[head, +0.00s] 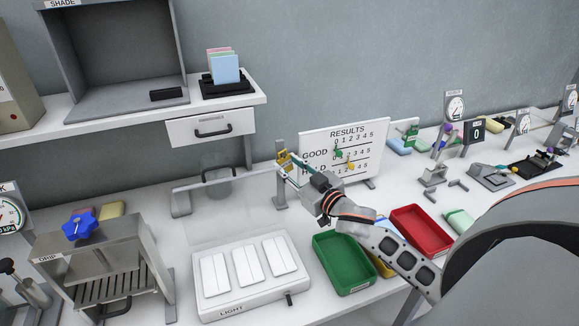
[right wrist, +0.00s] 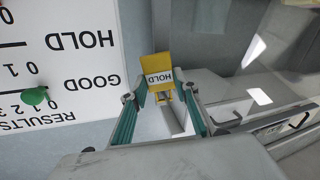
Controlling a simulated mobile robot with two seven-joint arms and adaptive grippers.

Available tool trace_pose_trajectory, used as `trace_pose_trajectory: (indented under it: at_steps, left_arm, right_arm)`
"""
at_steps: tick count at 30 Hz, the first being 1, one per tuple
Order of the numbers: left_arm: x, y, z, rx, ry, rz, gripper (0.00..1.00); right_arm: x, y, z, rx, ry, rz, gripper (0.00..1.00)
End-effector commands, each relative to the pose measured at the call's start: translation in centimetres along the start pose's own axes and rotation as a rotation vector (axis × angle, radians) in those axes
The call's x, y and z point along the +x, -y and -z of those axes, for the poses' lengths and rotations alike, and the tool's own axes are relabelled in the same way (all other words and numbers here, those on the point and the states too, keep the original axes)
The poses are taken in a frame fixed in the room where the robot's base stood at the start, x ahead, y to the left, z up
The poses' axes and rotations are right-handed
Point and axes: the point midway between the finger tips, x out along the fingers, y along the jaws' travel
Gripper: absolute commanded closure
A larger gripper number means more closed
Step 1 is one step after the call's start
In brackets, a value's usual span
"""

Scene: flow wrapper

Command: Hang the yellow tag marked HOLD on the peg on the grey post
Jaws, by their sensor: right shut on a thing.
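The yellow tag (head: 284,159), with HOLD on a white label, is held between the teal fingertips of my right gripper (head: 288,166). In the right wrist view the tag (right wrist: 158,66) stands between the fingertips (right wrist: 160,88), its lettering upside down. The grey post (head: 279,192) stands on the table left of the results board. The tag is at the upper part of the post in the head view. The peg is hidden behind the tag and gripper, so I cannot tell whether the tag is on it. My left gripper is not in view.
The white results board (head: 345,150) stands just right of the post. A clear guard with a handle (head: 218,175) is to the left. A light box (head: 245,275), a green tray (head: 345,262) and a red tray (head: 421,230) lie in front.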

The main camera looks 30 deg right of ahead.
Motion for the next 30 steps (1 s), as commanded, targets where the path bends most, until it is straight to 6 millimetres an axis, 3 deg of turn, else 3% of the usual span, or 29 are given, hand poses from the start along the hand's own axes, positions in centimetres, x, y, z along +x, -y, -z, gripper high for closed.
trace_pose_trajectory:
  at_steps: [5, 6, 8, 20, 30]
  left_arm:
    - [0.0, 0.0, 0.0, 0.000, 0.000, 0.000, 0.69]
    - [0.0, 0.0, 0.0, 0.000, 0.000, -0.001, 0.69]
    - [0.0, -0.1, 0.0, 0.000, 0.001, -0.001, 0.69]
    - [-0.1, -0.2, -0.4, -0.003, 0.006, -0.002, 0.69]
    - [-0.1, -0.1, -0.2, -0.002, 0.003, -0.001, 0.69]
  right_arm:
    - [0.0, 0.0, 0.0, 0.000, 0.000, 0.000, 0.81]
    - [0.0, 0.0, 0.0, 0.000, 0.000, 0.000, 0.65]
    - [0.0, 0.0, 0.0, 0.000, 0.000, 0.000, 0.51]
    - [-0.4, 0.0, -0.1, 0.000, 0.001, 0.000, 0.51]
    - [-5.4, 0.1, -0.1, 0.003, 0.003, 0.001, 0.51]
